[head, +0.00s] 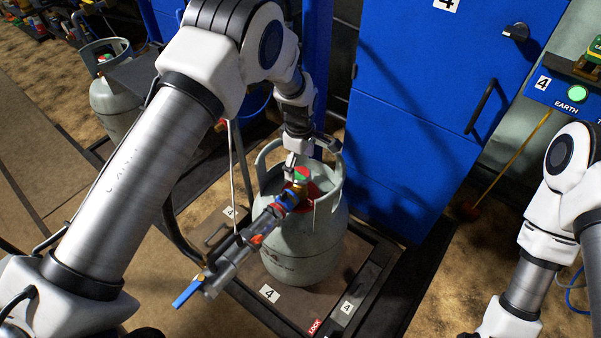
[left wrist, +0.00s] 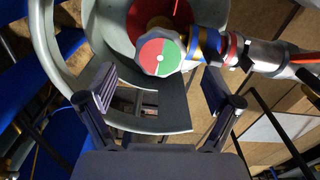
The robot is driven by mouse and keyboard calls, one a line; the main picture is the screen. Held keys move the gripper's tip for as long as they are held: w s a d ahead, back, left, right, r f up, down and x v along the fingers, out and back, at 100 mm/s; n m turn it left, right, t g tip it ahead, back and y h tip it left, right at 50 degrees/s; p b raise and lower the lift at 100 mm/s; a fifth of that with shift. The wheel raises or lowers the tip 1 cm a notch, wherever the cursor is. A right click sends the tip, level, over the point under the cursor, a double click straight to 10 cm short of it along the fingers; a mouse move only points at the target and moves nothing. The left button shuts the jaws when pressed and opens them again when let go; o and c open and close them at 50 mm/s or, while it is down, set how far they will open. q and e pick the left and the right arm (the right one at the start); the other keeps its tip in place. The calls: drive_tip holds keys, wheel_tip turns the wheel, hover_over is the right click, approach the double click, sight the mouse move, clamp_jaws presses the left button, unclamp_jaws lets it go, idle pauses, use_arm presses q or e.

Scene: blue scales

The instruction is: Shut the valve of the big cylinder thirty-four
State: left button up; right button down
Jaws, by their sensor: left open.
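The big grey cylinder (head: 300,248) stands upright on a scale platform, with a guard collar round its top. Its valve knob (head: 301,174) has a half red, half green top, which shows clearly in the left wrist view (left wrist: 160,52). A blue and yellow fitting and grey pipe run from the valve. My left gripper (head: 313,150) points down over the collar. In the left wrist view its open fingers (left wrist: 158,88) are spread apart with nothing between them, and the knob shows beyond and above the gap. The number thirty-four cannot be read. My right gripper is outside the views.
The grey pipe (head: 235,258) ends in a blue lever (head: 187,294) at front left. A blue cabinet (head: 410,110) marked 4 stands close behind the cylinder. Another grey cylinder (head: 112,100) stands at the back left. An EARTH panel (head: 566,95) is at the right.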

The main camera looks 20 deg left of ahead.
sight(299, 173)
use_arm(q)
wheel_tip(299, 173, down, 3)
drive_tip(key=shift+f, duration=0.1)
drive_tip(key=c, duration=1.1)
drive_tip(key=shift+c, duration=0.2)
